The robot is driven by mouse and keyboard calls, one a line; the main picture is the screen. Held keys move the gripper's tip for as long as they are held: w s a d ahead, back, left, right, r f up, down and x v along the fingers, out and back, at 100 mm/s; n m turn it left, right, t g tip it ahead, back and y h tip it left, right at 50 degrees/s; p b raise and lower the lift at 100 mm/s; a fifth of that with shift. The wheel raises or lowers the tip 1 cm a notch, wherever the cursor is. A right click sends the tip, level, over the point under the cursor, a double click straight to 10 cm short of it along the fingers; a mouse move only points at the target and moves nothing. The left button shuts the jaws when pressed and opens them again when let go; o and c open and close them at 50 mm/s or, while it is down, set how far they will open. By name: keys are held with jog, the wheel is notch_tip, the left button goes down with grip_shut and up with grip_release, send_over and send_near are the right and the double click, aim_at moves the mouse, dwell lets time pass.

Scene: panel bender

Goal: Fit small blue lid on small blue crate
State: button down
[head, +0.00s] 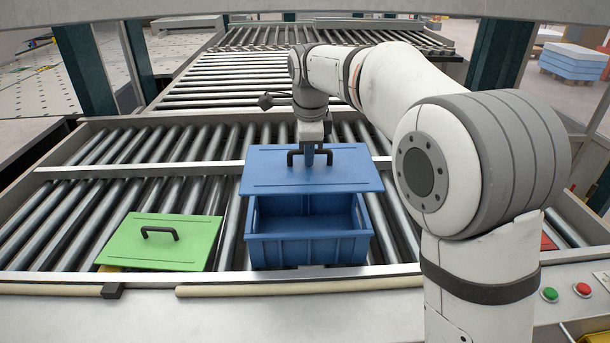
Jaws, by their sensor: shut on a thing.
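The small blue lid (345,179) is held by its dark handle in my gripper (310,153), which is shut on it. The lid is roughly level and sits above the back part of the small blue crate (307,250). The crate stands upright on the rollers near the front rail. Its front wall and part of its inside show below the lid's front edge, with a gap between them at the front. The crate's back rim is hidden by the lid, so I cannot tell whether they touch there.
A green lid (165,240) with a dark handle lies left of the crate near the front rail, with a bit of yellow under its edge. Free rollers (205,187) lie between and behind. Green and red buttons (549,294) are on the front ledge at right.

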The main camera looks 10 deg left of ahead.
notch_tip(320, 180, down, 4)
jog(key=b, duration=0.2)
jog(key=shift+w+a+r+b, duration=0.1)
jog(key=shift+r+b, duration=0.15)
jog(key=shift+b, duration=0.05)
notch_tip(320, 180, down, 8)
jog(key=b, duration=0.6)
jog(key=shift+f+b, duration=0.25)
jog(key=shift+b, duration=0.05)
dwell(0.4)
jog(key=c, duration=1.4)
grip_release()
